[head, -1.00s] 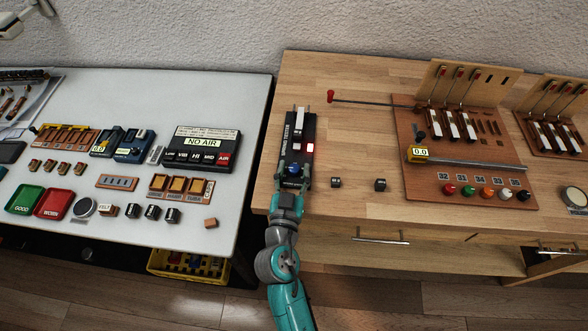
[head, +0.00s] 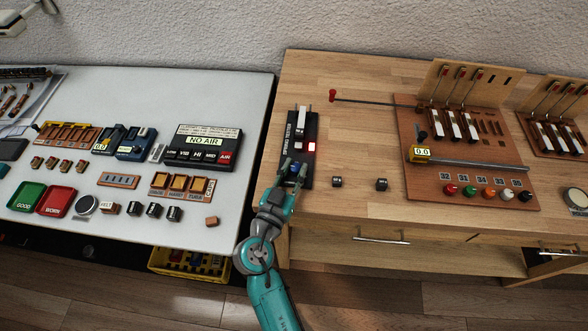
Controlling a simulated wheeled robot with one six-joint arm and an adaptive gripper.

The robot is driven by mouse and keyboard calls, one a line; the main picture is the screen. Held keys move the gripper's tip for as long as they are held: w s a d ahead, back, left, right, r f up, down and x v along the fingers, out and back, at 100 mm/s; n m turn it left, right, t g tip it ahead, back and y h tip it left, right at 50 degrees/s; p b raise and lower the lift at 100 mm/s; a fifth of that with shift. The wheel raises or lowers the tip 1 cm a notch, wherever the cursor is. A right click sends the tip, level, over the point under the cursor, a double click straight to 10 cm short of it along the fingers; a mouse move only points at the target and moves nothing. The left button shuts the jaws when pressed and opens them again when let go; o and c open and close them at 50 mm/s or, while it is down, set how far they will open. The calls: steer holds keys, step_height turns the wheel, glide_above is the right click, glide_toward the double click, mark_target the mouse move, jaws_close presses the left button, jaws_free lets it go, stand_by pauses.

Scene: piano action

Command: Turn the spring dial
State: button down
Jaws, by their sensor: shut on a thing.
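A black device (head: 309,128) with white lettering along its side lies near the left edge of the wooden table. A white block stands at its far end, and a red light (head: 312,147) glows on it. A blue dial (head: 294,168) sits at its near end. My gripper (head: 292,169) is shut on the blue dial, with its fingers at either side and hiding most of it. Any marks on the dial are too small or covered to read.
Two small dark cylinders (head: 337,182) stand right of the device. A brown board (head: 407,130) with levers, a yellow gauge and coloured knobs lies further right. A thin rod with a red end (head: 333,96) lies behind. The white table is on the left.

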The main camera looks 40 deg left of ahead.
steer(key=c, duration=0.8)
jaws_free()
steer(key=shift+c, duration=0.2)
steer(key=shift+f, duration=0.1)
steer(key=shift+d+n+g+y, duration=0.15)
steer(key=shift+n+g+y, duration=0.65)
steer(key=shift+n+y, duration=0.65)
steer(key=shift+y, duration=0.45)
